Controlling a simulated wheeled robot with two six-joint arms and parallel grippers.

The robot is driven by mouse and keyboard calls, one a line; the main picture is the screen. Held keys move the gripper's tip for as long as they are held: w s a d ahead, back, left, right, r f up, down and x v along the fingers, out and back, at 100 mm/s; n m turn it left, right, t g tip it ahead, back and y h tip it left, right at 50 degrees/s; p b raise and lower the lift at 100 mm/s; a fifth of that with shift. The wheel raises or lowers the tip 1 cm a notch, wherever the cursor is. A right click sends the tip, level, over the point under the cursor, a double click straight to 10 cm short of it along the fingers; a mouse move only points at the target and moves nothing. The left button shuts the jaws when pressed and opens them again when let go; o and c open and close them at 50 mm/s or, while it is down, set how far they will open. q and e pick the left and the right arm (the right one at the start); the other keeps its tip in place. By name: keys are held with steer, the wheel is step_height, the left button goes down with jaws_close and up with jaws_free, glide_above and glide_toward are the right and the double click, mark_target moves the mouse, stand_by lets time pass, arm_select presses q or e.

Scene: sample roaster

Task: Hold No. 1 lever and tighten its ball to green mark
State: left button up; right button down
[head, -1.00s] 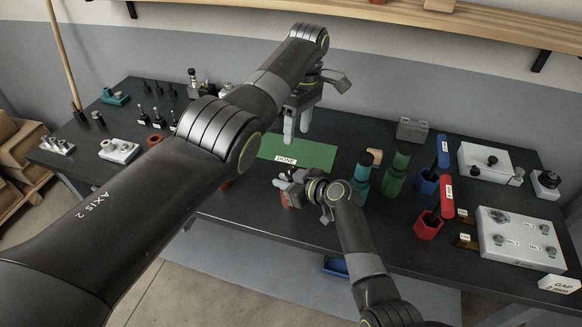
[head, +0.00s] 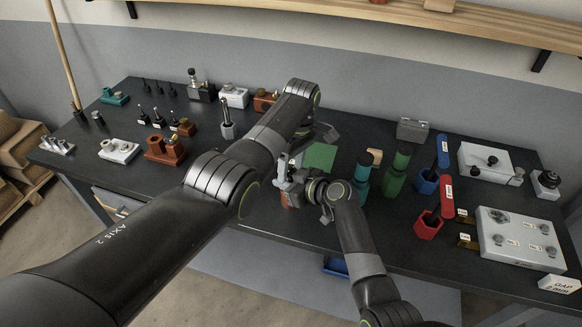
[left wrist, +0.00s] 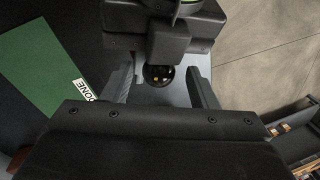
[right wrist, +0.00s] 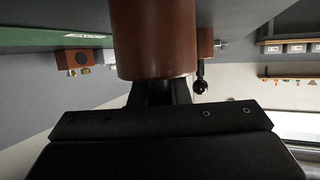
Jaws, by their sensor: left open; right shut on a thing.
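My right gripper (head: 300,188) is shut on a reddish-brown cylindrical piece (right wrist: 155,40) near the front of the bench. A smaller brown part beside it carries a short dark stem with a black ball (right wrist: 200,88). I cannot read which lever this is, and no green mark on it shows. My left gripper (head: 288,166) is open, close by the right gripper. In the left wrist view a dark round end with small brassy dots (left wrist: 158,75) lies between its spread fingers (left wrist: 162,90). I cannot tell whether they touch it.
A green mat (head: 320,156) lies behind the grippers, partly hidden by my left arm. Several small stands and a brown block (head: 165,150) are at left.

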arm_select(q)
steer(key=shift+f, duration=0.25)
steer(key=c, duration=1)
steer(key=shift+o, duration=0.2)
steer(key=shift+m, duration=0.7)
steer(key=o, duration=1)
steer(key=shift+c, duration=0.2)
